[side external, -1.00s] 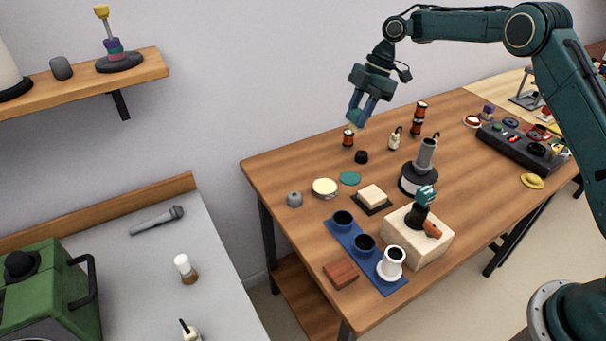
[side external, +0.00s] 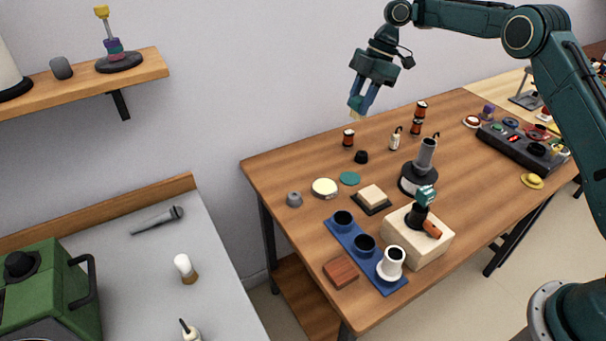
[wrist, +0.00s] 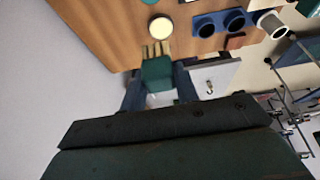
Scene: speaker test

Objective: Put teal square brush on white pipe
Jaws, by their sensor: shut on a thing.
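My gripper (side external: 361,102) is shut on the teal square brush, high above the far left part of the wooden table. In the wrist view the brush (wrist: 157,73) is a teal block between the fingers, with tan bristles pointing away from the gripper. In the side view its bristles (side external: 354,114) show just below the fingertips. The white pipe (side external: 391,265) is a short upright white tube with a flanged base and a dark opening. It stands at the near end of the blue rack, well below and apart from my gripper, and also shows in the wrist view (wrist: 270,23).
The blue rack (side external: 352,254) has two dark blue cups beside the pipe. A pale wooden block (side external: 430,247) with a black-stemmed teal piece stands close right of the pipe. A red-brown block (side external: 341,272) lies to its left. A metal cylinder (side external: 426,154) stands farther back.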

